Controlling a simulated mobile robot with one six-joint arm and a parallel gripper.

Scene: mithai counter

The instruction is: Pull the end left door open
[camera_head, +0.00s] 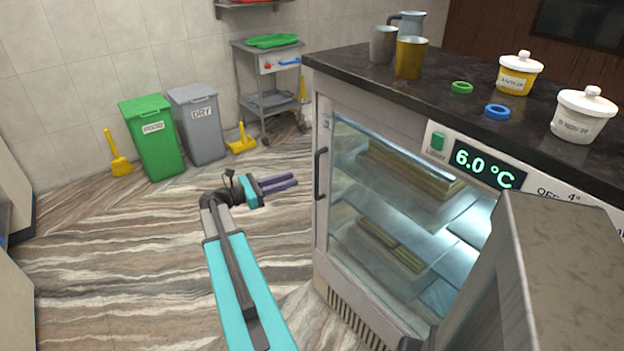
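The end left door (336,200) of the counter is a glass door in a light frame, and it looks shut. Its black upright handle (321,173) is on the door's left edge. Shelves with trays of sweets show through the glass. My gripper (297,181) is to the left of the handle, with its two purple fingers pointing right. The fingers look parted with nothing between them. I cannot see them touching the handle or the door. My teal arm reaches up from the bottom of the view.
The dark countertop (450,88) holds metal cups (410,58), lidded jars (519,75) and coloured rings (497,111). A green bin (155,140), a grey bin (198,125) and a trolley (270,80) stand at the back. The floor left of the counter is mostly clear. A grey shape blocks the lower right.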

